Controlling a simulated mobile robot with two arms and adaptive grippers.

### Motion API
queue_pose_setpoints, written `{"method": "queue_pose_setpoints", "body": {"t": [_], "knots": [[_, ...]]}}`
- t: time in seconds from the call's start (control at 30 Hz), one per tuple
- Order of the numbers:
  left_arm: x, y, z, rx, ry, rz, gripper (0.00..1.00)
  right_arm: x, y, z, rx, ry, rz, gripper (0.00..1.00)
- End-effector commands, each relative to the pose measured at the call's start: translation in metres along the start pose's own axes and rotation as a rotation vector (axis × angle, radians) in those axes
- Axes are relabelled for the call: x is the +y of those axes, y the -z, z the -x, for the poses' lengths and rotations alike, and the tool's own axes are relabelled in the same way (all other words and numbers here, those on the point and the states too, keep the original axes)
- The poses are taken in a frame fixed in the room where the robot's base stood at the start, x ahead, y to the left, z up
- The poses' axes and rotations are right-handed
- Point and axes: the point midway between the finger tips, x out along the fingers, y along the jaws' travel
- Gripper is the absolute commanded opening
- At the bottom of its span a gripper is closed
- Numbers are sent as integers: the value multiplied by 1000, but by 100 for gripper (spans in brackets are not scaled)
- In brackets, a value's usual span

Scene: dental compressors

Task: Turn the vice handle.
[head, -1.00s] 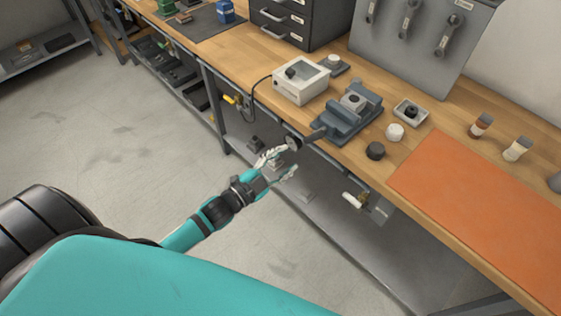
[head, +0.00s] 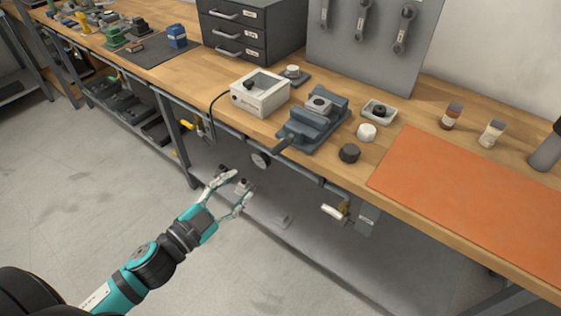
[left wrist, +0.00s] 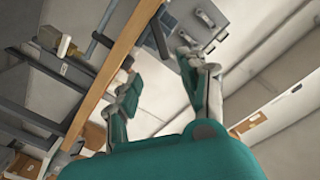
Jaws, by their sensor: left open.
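The blue-grey vice (head: 318,122) sits at the front edge of the wooden bench. Its screw points out past the edge, and a dark round handle with a pale face (head: 260,159) is at the screw's outer end. My left gripper (head: 240,186) is open and empty, just in front of and below the handle in the head view, with a gap visible between them. In the left wrist view my two fingers (left wrist: 160,80) are spread apart, with the wooden bench edge behind them. I cannot clearly make out the handle there. My right gripper is not in view.
A white box (head: 260,95) with a cable stands left of the vice. A dark round knob (head: 349,153) and a white one (head: 366,132) stand right of it, near an orange mat (head: 470,200). A yellow-handled valve (head: 184,126) and a white-handled fitting (head: 334,210) are under the bench edge.

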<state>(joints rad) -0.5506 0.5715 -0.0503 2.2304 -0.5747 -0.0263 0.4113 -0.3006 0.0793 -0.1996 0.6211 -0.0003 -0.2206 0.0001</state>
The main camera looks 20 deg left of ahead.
Motion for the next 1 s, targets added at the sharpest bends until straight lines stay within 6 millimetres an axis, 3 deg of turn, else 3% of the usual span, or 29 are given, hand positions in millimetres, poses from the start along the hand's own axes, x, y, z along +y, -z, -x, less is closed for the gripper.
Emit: {"method": "queue_pose_setpoints", "body": {"t": [0.03, 0.27, 1.0], "knots": [[2, 0, 2, 3, 3, 3, 42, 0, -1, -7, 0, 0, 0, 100], [-3, 6, -15, 6, 7, 9, 42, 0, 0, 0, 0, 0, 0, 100], [-4, 6, -151, 3, 7, 9, 42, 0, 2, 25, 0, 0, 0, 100]]}}
